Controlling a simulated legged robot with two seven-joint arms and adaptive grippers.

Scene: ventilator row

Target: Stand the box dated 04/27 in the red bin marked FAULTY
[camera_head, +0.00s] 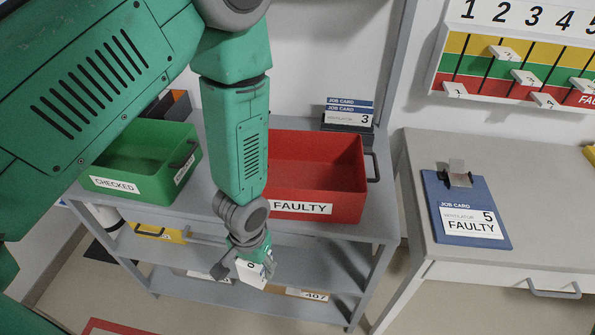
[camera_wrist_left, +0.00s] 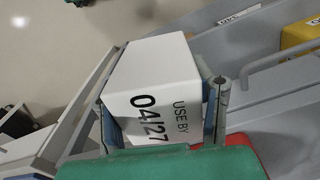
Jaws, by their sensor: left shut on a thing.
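A white box (camera_wrist_left: 152,92) printed USE BY 04/27 sits between the two fingers of my left gripper (camera_wrist_left: 165,112) in the left wrist view. In the head view my left gripper (camera_head: 243,262) points down in front of the shelf unit, with part of the white box (camera_head: 251,272) showing below it. The red bin (camera_head: 315,170) marked FAULTY stands on the top shelf, behind and above the gripper, and its visible inside looks empty. My left arm hides the bin's left end. My right gripper is not in view.
A green bin (camera_head: 148,158) marked CHECKED stands left on the same top shelf. Job cards (camera_head: 348,115) stand behind the red bin. A desk (camera_head: 420,150) with a blue clipboard (camera_head: 466,208) is at right. Lower shelves hold a yellow container (camera_head: 160,232) and labelled items.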

